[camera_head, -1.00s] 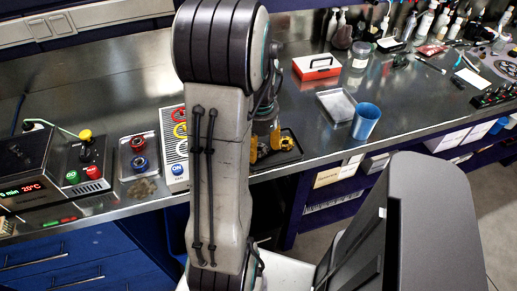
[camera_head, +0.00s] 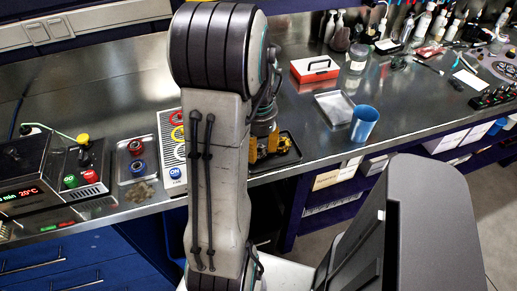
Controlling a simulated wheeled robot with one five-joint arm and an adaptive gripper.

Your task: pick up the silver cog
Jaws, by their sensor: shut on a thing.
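My gripper (camera_head: 268,142) is largely hidden behind my own arm. Its lower end shows at the black tray (camera_head: 290,158) near the bench's front edge. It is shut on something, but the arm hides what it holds. Gold-orange parts show at the gripper and over the tray; I cannot tell where gripper ends and tray contents begin. I cannot make out a clearly silver cog. A dull grey-brown toothed piece (camera_head: 139,191) lies flat on the bench at left, away from my gripper.
A panel with coloured buttons (camera_head: 174,150) stands left of my arm, beside a small tray with a red and a blue piece (camera_head: 138,165). Right of the gripper are an empty metal tray (camera_head: 334,107), a blue cup (camera_head: 364,123) and a red-and-white box (camera_head: 314,69).

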